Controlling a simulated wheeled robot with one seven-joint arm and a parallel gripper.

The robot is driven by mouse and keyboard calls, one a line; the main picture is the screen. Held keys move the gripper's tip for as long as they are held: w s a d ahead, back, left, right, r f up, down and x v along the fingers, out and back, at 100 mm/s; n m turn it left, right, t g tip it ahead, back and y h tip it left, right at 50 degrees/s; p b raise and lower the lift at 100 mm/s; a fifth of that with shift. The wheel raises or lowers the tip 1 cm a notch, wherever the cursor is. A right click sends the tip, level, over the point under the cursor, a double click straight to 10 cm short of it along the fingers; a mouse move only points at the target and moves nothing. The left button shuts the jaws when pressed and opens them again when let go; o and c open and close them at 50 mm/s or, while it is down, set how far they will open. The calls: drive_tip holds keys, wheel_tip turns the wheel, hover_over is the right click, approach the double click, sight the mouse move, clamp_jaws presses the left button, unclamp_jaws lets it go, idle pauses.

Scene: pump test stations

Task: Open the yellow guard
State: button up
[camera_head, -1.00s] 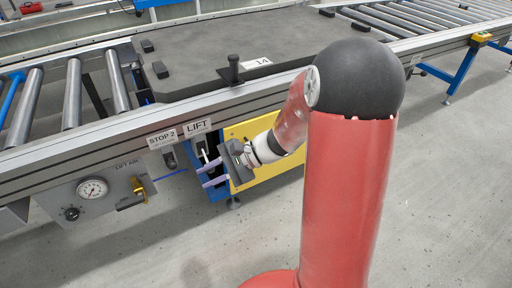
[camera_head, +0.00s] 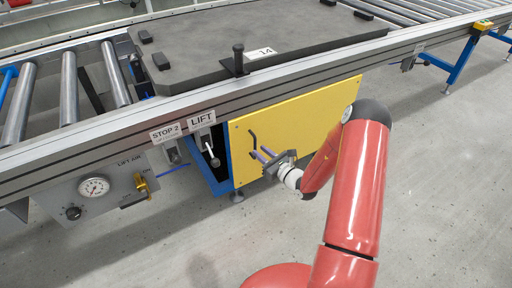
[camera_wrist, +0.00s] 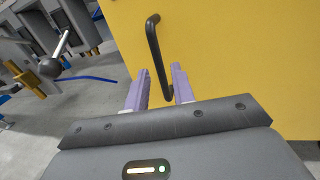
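The yellow guard (camera_head: 315,112) is a flat panel under the conveyor, and it looks shut. It fills much of the wrist view (camera_wrist: 240,60). A black bar handle (camera_head: 253,139) stands upright near its left edge. In the wrist view the handle (camera_wrist: 154,48) runs down to between the fingers. My gripper (camera_head: 262,155) is just in front of the handle's lower end. In the wrist view my gripper (camera_wrist: 160,82) has its two purple fingers apart, with a gap on each side of the handle's lower part. Whether the fingertips touch the panel I cannot tell.
Left of the guard are a lever with a dark knob (camera_head: 214,161) under the LIFT label (camera_head: 201,119), and a panel with a gauge (camera_head: 94,187) and yellow valve (camera_head: 142,184). The conveyor rail (camera_head: 300,83) runs above. The floor (camera_head: 440,200) in front is clear.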

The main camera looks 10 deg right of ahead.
sight(255, 147)
drive_tip(key=shift+x, duration=2.15)
clamp_jaws()
drive_tip(key=shift+s, duration=0.1)
